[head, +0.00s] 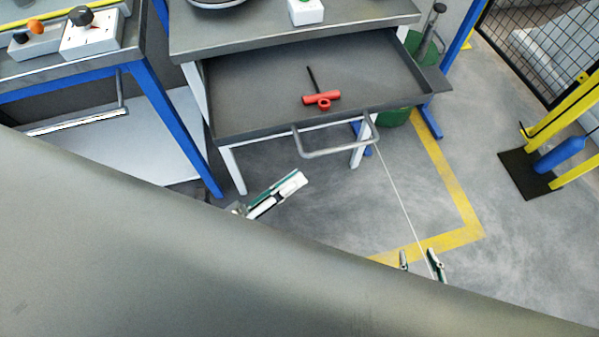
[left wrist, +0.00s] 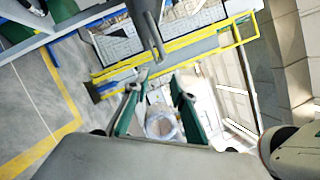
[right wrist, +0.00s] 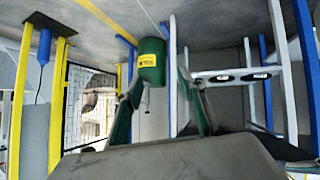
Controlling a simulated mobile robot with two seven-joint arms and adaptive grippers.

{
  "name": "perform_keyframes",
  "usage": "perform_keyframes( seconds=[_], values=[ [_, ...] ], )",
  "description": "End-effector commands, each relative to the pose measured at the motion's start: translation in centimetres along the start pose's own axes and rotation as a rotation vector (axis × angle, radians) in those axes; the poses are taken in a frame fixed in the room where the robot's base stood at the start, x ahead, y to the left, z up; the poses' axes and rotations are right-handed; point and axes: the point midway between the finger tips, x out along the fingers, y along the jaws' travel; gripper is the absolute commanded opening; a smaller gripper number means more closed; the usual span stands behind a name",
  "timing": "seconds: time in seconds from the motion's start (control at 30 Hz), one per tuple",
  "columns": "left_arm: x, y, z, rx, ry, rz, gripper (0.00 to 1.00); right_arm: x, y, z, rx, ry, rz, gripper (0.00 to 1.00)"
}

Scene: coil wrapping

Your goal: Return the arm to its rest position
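My left gripper (head: 278,194) is below and to the left of the open drawer's handle in the head view. In the left wrist view its two fingers (left wrist: 160,105) stand apart with nothing clearly held between them. My right gripper (head: 421,262) is further right, low over the floor by the yellow line. In the right wrist view its fingers (right wrist: 160,105) are spread, and the green bin (right wrist: 151,61) shows beyond the gap. A broad grey surface across the lower head view hides both arms.
The open drawer (head: 238,90) holds a red-handled tool (head: 321,99); its bar handle (head: 335,148) juts forward. A side bench (head: 60,67) with control boxes stands left. A green bin (head: 394,117) and a yellow frame (head: 556,112) with a blue cylinder (head: 561,154) are right. Floor between is clear.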

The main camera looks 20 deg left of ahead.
Motion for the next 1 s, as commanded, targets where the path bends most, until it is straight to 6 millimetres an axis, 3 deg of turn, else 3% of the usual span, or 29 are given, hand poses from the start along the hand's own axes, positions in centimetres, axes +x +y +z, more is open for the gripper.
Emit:
perform_keyframes(
  seconds=[0.63, 0.77, 1.0],
  values=[
    [0.1, 0.5, 0.5, -0.067, -0.014, 0.033, 0.25, -0.1, 0.2, -0.7, 0.000, 0.009, 0.003, 0.40],
    [0.1, 2.3, 1.7, -0.283, -0.065, 0.131, 0.25, -0.5, 0.6, -2.2, 0.004, 0.027, 0.007, 0.40],
    [-1.6, 7.5, 2.8, -0.893, -0.265, 0.372, 0.25, -1.3, 0.4, -3.7, 0.024, 0.039, -0.001, 0.40]
  ],
)
